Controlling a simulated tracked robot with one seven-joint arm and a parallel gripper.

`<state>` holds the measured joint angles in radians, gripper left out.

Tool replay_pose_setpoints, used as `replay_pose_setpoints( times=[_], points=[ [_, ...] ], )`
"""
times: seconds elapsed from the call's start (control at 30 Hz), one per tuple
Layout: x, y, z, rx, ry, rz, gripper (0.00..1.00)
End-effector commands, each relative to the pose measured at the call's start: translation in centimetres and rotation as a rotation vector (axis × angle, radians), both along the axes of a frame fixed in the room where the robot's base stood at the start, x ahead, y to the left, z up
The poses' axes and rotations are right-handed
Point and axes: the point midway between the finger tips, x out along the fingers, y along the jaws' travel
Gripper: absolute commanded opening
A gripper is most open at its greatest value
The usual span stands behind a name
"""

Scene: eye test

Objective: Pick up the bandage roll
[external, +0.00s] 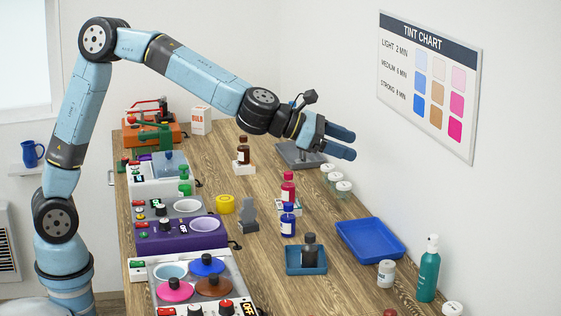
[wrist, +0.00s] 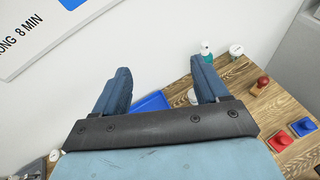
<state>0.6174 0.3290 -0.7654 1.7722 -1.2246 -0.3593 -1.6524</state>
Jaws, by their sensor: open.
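I cannot pick out a bandage roll for certain in either view. A small white cylinder with a grey label (external: 386,273) stands at the right of the table, beside a teal pump bottle (external: 427,270); I cannot tell whether it is a roll or a jar. It also seems to show in the wrist view (wrist: 192,97), partly behind a finger. My gripper (external: 348,143) is open and empty, raised above the far part of the table near the wall. In the wrist view its two blue fingers stand apart (wrist: 160,68).
A blue tray (external: 345,226) lies empty along the wall side. A smaller tray (external: 292,270) holds a dark bottle. Red (external: 288,187) and blue (external: 288,222) bottles and a yellow round thing (external: 225,204) stand mid-table. Devices, one purple (external: 180,238), line the left edge.

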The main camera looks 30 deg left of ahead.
Motion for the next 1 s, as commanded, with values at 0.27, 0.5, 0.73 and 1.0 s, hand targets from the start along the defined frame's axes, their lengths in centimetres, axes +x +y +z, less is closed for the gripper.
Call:
replay_pose_setpoints(
  times=[0.27,0.5,0.73,1.0],
  points=[
    [-2.2,-2.5,-1.6,-0.055,0.161,0.065,0.74],
    [-2.0,-2.3,-4.5,-0.05,0.15,0.062,0.74],
    [-1.9,-2.3,-9.1,-0.046,0.151,0.062,0.74],
    [-2.0,-2.2,-18.2,-0.045,0.154,0.061,0.74]
  ],
)
